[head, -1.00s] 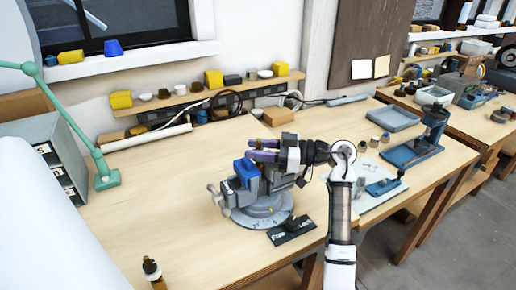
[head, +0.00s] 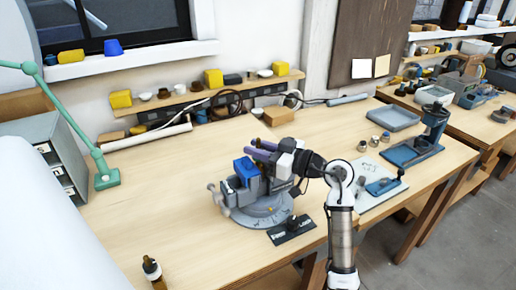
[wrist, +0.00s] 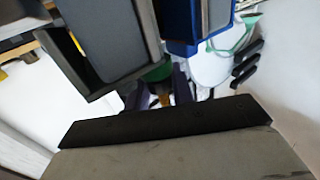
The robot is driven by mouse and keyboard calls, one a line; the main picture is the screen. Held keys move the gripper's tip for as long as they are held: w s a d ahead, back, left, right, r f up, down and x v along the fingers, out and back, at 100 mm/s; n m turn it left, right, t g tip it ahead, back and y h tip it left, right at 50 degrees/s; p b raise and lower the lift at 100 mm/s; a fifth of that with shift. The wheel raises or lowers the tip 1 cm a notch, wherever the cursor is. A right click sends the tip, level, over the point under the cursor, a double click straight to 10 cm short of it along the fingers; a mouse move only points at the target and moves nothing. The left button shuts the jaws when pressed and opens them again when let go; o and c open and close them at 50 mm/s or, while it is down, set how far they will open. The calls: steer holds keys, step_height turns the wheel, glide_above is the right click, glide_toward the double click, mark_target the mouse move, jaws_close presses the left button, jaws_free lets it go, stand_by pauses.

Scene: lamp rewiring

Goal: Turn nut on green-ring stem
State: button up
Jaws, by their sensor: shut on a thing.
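The vise (head: 262,205) stands on the workbench, with a blue jaw part (head: 246,170) that also shows in the wrist view (wrist: 186,22). My gripper (head: 258,150) is at the upper part of the vise, its purple fingers pointing left. In the wrist view my gripper (wrist: 166,95) is shut on a small brass-coloured piece, the nut (wrist: 165,99), between its dark fingertips. A green ring (wrist: 156,73) shows just beyond it, close to the vise jaws. The stem itself is mostly hidden by the jaws and fingers.
A black nameplate (head: 291,230) lies before the vise. A small bottle (head: 152,270) stands at the front left. A green lamp arm (head: 75,125) is at left. Small parts (head: 373,141), a grey tray (head: 391,118) and a blue press (head: 425,135) are at right.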

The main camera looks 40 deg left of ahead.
steer(key=m+t, duration=0.2)
steer(key=t, duration=0.2)
steer(key=m+t, duration=0.3)
steer(key=t, duration=0.1)
steer(key=shift+s+r, duration=0.1)
steer(key=shift+m+t+h, duration=0.9)
steer(key=shift+m+t, duration=0.6)
steer(key=shift+t, duration=0.6)
steer(key=o, duration=1)
steer(key=shift+w, duration=0.2)
